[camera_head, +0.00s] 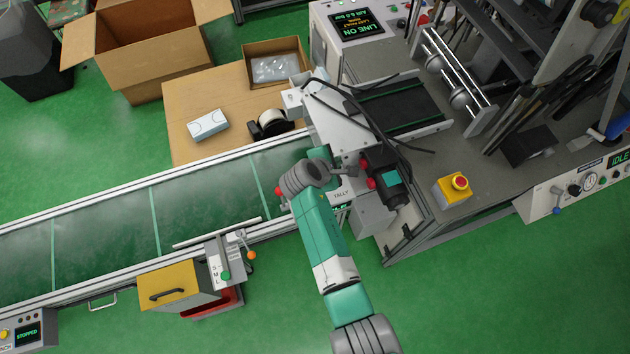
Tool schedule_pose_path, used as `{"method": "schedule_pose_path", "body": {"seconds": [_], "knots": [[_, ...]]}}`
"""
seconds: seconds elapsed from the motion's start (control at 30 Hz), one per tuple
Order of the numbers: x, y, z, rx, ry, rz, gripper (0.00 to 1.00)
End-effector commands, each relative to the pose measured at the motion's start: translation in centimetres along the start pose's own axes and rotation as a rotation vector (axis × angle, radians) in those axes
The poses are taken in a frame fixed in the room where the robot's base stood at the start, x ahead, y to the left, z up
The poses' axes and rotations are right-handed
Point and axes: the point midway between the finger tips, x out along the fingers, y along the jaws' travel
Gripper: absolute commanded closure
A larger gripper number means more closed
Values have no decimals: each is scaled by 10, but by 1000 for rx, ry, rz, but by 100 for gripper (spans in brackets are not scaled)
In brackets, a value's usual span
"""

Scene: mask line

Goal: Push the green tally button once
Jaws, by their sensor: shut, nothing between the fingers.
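A small panel labelled TALLY (341,195), with part of a green-lit readout below the label, sits at the right end of the conveyor, just beside my arm. I cannot make out the green tally button; my teal arm covers part of this area. My gripper (346,170) is at the end of the arm, just above the TALLY label in the picture. It is small, partly masked by my wrist, and looks shut and empty. I cannot tell whether it touches anything.
A dark motor-like unit (387,182) with red knobs is close to the right. A yellow emergency-stop box (453,188) sits on the machine table.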

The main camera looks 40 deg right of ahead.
Motion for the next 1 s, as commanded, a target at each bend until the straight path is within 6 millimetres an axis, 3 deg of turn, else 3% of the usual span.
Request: {"method": "schedule_pose_path", "body": {"seconds": [0.47, 1.0], "knots": [[4, -4, -2, -5, -2, -4, 100], [53, -40, -38, -5, -2, -3, 100]]}}
